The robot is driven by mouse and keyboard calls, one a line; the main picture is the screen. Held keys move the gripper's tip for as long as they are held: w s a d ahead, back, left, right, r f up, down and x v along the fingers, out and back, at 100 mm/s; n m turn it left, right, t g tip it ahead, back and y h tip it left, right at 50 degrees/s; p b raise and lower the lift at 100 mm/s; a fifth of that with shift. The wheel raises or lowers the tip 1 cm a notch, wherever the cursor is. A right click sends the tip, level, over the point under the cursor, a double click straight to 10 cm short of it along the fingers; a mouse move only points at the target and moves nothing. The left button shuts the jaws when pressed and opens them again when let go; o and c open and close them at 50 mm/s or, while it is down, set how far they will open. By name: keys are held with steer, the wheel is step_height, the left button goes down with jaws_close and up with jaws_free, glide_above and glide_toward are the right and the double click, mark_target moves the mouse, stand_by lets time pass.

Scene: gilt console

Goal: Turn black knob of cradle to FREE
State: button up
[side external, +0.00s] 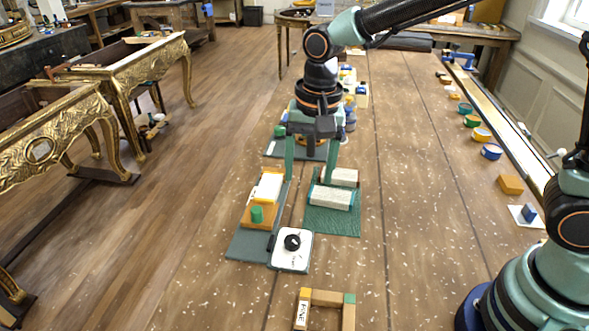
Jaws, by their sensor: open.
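The black knob (292,242) sits on a white plate (291,262) with small dark marks too small to read. I cannot tell which mark the knob points to. The plate adjoins the front right of a grey-green base (246,246). This base carries an orange block (248,216) with a white piece (268,186) and a green peg (257,214). My gripper (308,179) is open, fingers pointing down, behind the knob in the picture. Its fingers appear either side of the gap between the white piece and a pale block; contact is unclear.
Pale blocks (331,197) lie on a green mat (334,223) right of the base. A wooden frame (327,297) stands at the front. Coloured round pieces (491,151) line the right edge.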

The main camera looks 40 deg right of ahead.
mark_target(292, 239)
steer(key=shift+m+g, duration=0.4)
steer(key=shift+m, duration=0.3)
steer(key=a+f, duration=0.1)
steer(key=f, duration=0.4)
steer(key=a+f, duration=0.1)
steer(key=f, duration=0.4)
steer(key=a+f, duration=0.1)
steer(key=f, duration=0.4)
steer(key=shift+w+a+f, duration=0.2)
steer(key=shift+f, duration=0.05)
steer(key=shift+c, duration=0.3)
jaws_close()
